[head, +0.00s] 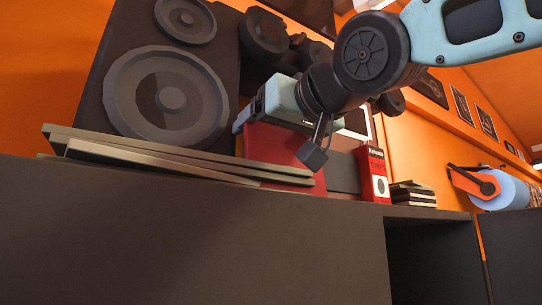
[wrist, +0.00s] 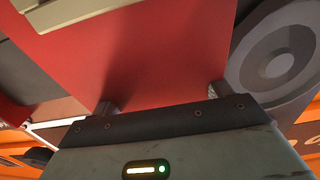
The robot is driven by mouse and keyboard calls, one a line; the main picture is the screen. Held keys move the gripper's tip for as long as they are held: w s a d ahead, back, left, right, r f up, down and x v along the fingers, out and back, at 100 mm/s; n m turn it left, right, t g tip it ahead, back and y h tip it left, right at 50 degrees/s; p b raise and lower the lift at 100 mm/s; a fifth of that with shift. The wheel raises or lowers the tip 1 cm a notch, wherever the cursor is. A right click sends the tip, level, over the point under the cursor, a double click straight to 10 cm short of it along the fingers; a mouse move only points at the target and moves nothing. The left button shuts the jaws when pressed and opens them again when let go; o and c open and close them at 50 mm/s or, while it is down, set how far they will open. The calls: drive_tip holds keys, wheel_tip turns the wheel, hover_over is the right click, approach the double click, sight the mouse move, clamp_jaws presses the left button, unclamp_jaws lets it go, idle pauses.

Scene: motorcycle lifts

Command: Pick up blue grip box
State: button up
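No box with a blue surface stands out in either view. A tall red box or panel (head: 262,150) stands on the shelf behind thin boards in the head view. It fills the middle of the wrist view (wrist: 160,60). My gripper (wrist: 162,97) is at its upper end, with two dark fingertips set wide apart near its two side edges. I cannot tell whether they touch it. In the head view my light-blue gripper body (head: 283,100) hides part of the red box's top. A smaller red box with a white label (head: 376,176) stands to the right.
A large black speaker (head: 165,95) stands left of my gripper. Thin boards (head: 170,160) lie along the shelf front (head: 190,235). A small dark stack (head: 412,193) lies right of the labelled box. A blue roll in an orange holder (head: 497,190) is far right.

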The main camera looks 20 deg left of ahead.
drive_tip(key=c, duration=1.1)
drive_tip(key=shift+o, duration=0.2)
drive_tip(key=shift+r, duration=0.15)
